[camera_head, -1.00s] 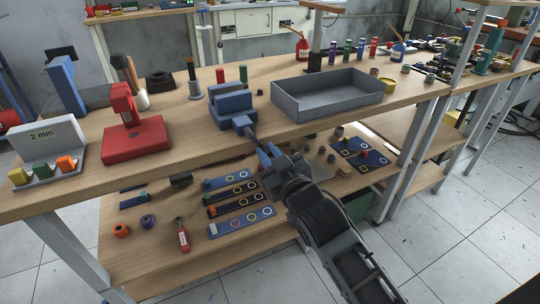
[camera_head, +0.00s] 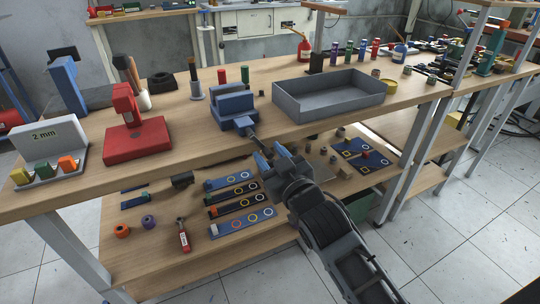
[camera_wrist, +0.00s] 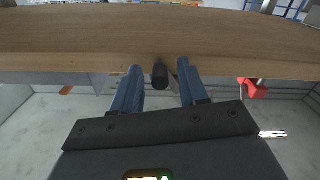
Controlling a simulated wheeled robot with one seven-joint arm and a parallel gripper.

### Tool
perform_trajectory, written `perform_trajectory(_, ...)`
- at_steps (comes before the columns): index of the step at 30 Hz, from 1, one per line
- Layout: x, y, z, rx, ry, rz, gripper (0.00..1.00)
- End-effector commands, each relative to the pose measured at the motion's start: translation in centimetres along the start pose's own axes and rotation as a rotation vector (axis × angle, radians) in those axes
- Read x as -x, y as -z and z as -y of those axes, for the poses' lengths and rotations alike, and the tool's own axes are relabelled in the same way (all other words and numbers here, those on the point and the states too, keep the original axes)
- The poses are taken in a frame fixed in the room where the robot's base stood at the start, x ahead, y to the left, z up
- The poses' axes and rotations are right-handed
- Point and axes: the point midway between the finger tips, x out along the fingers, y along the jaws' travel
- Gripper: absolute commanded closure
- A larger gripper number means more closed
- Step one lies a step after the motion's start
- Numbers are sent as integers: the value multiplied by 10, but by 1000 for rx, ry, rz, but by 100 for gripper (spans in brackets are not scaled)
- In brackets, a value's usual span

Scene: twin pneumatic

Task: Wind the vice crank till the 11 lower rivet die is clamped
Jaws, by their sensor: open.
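The blue vice (camera_head: 233,104) stands at the front edge of the bench, left of the grey tray. Its dark crank (camera_head: 254,137) sticks out over the edge towards my gripper (camera_head: 270,155). My gripper is open, its two blue fingers apart. In the wrist view, a dark round crank handle (camera_wrist: 160,75) lies between the open fingertips of my gripper (camera_wrist: 160,72), with gaps visible on both sides. I cannot make out the 11 lower rivet die or whether the vice jaws touch it.
A grey tray (camera_head: 330,98) stands right of the vice and a red press (camera_head: 136,138) left of it. The bench front edge lies just beyond my fingers. A lower shelf (camera_head: 185,268) with blue strips (camera_head: 243,222) sits below my gripper.

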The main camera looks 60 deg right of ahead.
Motion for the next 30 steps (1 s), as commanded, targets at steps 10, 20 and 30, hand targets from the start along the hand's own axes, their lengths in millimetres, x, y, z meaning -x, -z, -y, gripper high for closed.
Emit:
perform_trajectory(10, 47, -2, 0, 0, -1, 4, 57)
perform_trajectory(20, 75, 0, 0, -1, 0, -1, 57)
perform_trajectory(30, 76, 0, 0, 0, 0, -1, 57)
